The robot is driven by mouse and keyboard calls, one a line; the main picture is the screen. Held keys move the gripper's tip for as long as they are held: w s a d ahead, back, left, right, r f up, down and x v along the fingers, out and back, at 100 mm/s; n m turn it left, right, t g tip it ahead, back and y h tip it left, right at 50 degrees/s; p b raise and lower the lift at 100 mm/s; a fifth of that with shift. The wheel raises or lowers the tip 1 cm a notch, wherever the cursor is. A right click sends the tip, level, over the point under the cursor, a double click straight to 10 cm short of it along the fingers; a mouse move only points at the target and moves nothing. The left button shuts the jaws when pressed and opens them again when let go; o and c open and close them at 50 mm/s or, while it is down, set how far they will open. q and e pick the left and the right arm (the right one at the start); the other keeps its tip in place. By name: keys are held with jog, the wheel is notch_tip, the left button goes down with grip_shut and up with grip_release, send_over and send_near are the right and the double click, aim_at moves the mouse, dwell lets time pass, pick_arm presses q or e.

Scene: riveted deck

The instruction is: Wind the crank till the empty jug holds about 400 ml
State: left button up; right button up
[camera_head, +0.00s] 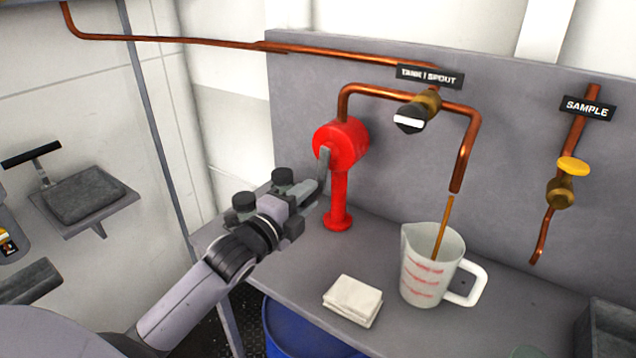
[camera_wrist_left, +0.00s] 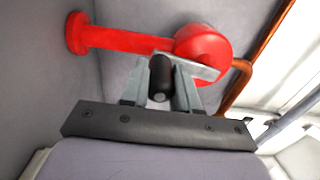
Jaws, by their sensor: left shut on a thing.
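A red hand pump (camera_head: 341,146) stands on the bench. Its grey crank arm (camera_head: 323,167) reaches down to a black handle (camera_wrist_left: 160,78), which shows in the left wrist view. My left gripper (camera_head: 308,190) is shut on that handle; it also shows in the left wrist view (camera_wrist_left: 161,90). A clear jug (camera_head: 421,275) with red marks and a white handle stands upright under the copper spout (camera_head: 464,160). A brown stream (camera_head: 442,226) falls from the spout into the jug. The liquid level inside is hard to tell. My right gripper is not in view.
A folded white cloth (camera_head: 353,299) lies left of the jug. A black-and-white valve (camera_head: 413,116) sits under the "TANK / SPOUT" label (camera_head: 430,76). A yellow-knobbed valve (camera_head: 569,175) is on the SAMPLE pipe. A grey bin (camera_head: 612,325) is at right, a blue drum (camera_head: 300,330) below.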

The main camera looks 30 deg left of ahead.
pick_arm(q)
jog(key=shift+a+r+p, duration=1.9)
jog(key=shift+a+r, duration=0.8)
jog(key=shift+r, duration=2.2)
jog(key=shift+d+r, duration=1.95)
jog(key=shift+d, duration=1.75)
jog(key=d+f+b, duration=0.5)
jog(key=f+b, duration=0.1)
jog(key=f, duration=0.4)
jog(key=shift+s+f, duration=0.2)
jog(key=shift+s, duration=0.05)
